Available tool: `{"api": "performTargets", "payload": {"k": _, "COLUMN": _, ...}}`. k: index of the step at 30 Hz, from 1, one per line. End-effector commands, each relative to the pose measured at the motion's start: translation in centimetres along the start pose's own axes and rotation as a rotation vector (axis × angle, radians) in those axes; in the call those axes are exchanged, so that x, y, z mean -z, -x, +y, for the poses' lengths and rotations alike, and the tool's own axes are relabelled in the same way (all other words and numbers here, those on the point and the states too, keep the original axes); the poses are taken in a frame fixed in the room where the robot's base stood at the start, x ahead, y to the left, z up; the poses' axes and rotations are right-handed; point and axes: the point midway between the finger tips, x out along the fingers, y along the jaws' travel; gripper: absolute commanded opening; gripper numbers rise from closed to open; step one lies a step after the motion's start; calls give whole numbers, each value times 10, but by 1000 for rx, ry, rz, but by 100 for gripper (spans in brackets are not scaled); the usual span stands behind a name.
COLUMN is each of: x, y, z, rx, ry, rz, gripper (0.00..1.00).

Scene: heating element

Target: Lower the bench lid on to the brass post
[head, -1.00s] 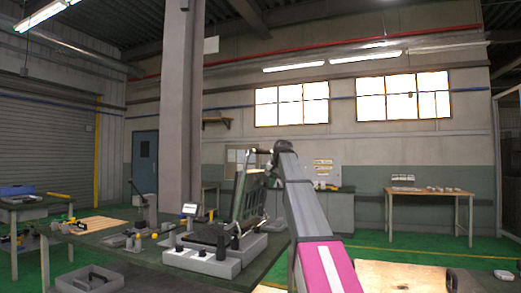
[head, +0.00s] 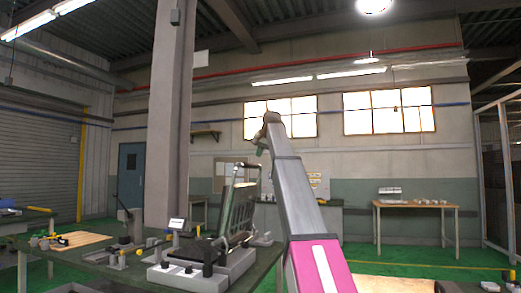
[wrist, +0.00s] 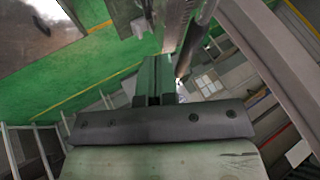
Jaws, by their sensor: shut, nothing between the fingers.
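The bench lid (head: 240,211) is a dark metal frame, raised nearly upright at the back of a grey device (head: 190,278) on the workbench in the head view. I cannot single out the brass post with certainty. In the wrist view my gripper (wrist: 157,78) is shut and empty, its fingers beyond the dark bolted bar of the hand. A grey ribbed metal part is close beyond the fingertips at the top; I cannot tell whether they touch. In the head view my gripper is not clearly seen, with my raised arm standing to the right of the lid.
Small tools and fittings lie on the workbench (head: 95,268) left of the device. A concrete pillar (head: 168,120) rises behind it. Another table (head: 410,205) stands at the back right. Green floor is open between them.

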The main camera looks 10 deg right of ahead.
Motion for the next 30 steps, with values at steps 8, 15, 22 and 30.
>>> {"api": "performTargets", "payload": {"k": 8, "x": 0, "y": -53, "z": 1, "rx": -2, "ry": 0, "rz": -1, "gripper": 0}}
{"api": "performTargets", "payload": {"k": 15, "x": 0, "y": -67, "z": -27, "rx": 0, "ry": 1, "rz": 0, "gripper": 0}}
{"api": "performTargets", "payload": {"k": 22, "x": 0, "y": -71, "z": -35, "rx": -1, "ry": 0, "rz": 0, "gripper": 0}}
{"api": "performTargets", "payload": {"k": 30, "x": 0, "y": -71, "z": -35, "rx": -1, "ry": 0, "rz": 0, "gripper": 0}}
